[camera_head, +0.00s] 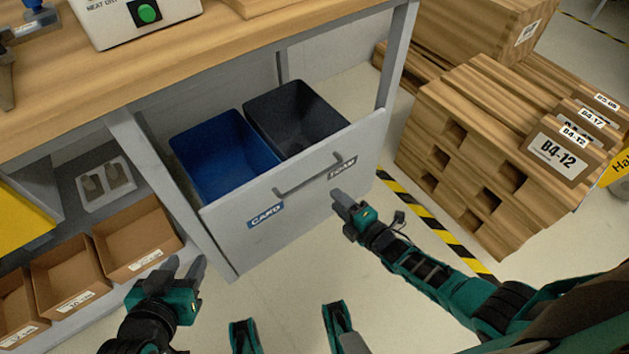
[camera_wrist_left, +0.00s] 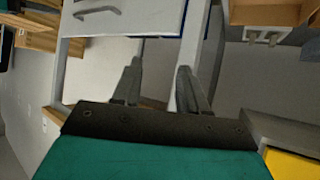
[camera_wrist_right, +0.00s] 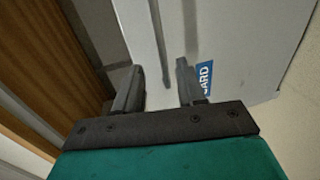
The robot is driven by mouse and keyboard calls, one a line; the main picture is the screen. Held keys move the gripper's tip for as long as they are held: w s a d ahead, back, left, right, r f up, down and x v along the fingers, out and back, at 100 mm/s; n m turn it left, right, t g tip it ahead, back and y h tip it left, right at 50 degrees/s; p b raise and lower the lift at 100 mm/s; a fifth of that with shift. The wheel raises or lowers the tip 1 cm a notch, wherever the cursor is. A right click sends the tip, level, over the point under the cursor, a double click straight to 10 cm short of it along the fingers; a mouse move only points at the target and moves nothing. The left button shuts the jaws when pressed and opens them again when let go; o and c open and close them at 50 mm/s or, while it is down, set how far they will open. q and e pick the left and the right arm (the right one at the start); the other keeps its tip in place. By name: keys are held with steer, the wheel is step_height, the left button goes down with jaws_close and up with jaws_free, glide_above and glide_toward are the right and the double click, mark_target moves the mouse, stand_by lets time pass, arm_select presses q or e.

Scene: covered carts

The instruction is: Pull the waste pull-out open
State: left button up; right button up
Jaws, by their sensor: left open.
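The waste pull-out (camera_head: 295,205) stands out from under the bench, with a blue bin (camera_head: 222,150) and a dark grey bin (camera_head: 297,118) showing inside. Its grey front carries a bar handle (camera_head: 307,178) and a blue "CARD" label (camera_head: 265,215), which also shows in the right wrist view (camera_wrist_right: 204,78). My right gripper (camera_head: 345,202) is just in front of the front panel, below and right of the handle. Its fingers (camera_wrist_right: 160,82) are apart with nothing between their tips. My left gripper (camera_head: 184,266) is open and empty, left of the pull-out, near the cardboard boxes.
Cardboard boxes (camera_head: 135,238) sit on the low shelf at left. Stacked wooden crates (camera_head: 480,160) stand at right, beside yellow-black floor tape (camera_head: 430,222). The wooden bench top (camera_head: 220,45) lies above. Floor in front of the pull-out is clear.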

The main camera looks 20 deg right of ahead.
arm_select(q)
steer(key=d+f+b, duration=0.1)
steer(key=b, duration=0.1)
steer(key=f+b, duration=0.1)
steer(key=b, duration=0.1)
steer(key=shift+w+d+h, duration=0.4)
arm_select(e)
steer(key=x, duration=1)
jaws_close()
arm_select(q)
steer(key=shift+a, duration=0.1)
steer(key=shift+s+f, duration=0.15)
